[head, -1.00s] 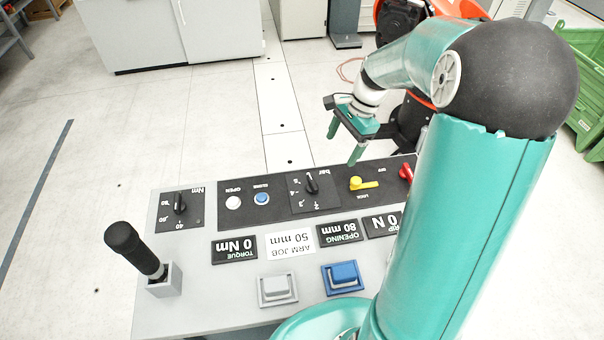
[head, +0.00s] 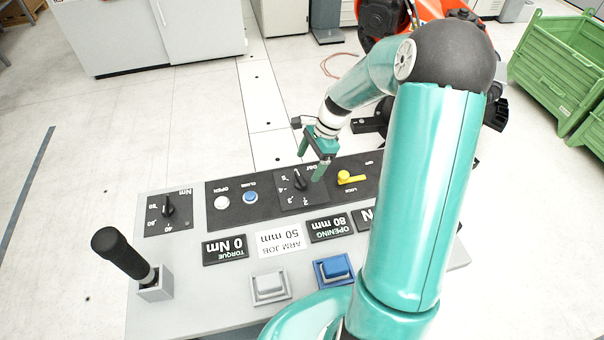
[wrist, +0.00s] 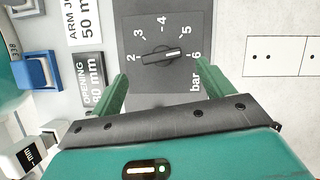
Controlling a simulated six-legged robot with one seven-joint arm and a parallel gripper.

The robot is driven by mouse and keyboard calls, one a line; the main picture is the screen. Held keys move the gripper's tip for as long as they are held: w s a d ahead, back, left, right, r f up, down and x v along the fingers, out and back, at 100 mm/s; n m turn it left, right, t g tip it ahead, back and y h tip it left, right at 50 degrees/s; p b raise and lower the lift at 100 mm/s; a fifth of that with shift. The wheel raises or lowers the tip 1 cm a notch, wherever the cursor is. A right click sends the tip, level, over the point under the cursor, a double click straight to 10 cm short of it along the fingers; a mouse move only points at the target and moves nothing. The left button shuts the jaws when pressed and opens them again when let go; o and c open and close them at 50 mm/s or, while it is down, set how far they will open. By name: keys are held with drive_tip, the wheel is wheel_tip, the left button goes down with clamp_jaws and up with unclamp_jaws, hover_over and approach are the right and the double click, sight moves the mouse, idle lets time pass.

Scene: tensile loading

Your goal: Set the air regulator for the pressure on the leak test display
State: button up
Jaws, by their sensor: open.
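The air regulator is a black dial knob (head: 299,180) on a dark plate marked in bar, on the sloping panel. In the wrist view the knob (wrist: 160,57) sits in a scale from 2 to 6, and its white mark points close to 6. My gripper (head: 312,158) is open and empty, just above and beside the knob. In the wrist view its green fingers (wrist: 163,85) stand apart on either side of the knob, not touching it as far as I see. No display labelled leak test is in view.
The grey panel (head: 200,300) also holds a Nm knob (head: 167,206), a white button (head: 222,203), a blue button (head: 250,197), a yellow lever (head: 350,178) and a black joystick (head: 122,252).

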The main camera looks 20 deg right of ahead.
sight(301, 177)
drive_tip(key=x, duration=0.5)
drive_tip(key=shift+w+a+f, duration=0.1)
drive_tip(key=shift+f, duration=0.2)
drive_tip(key=c, duration=1)
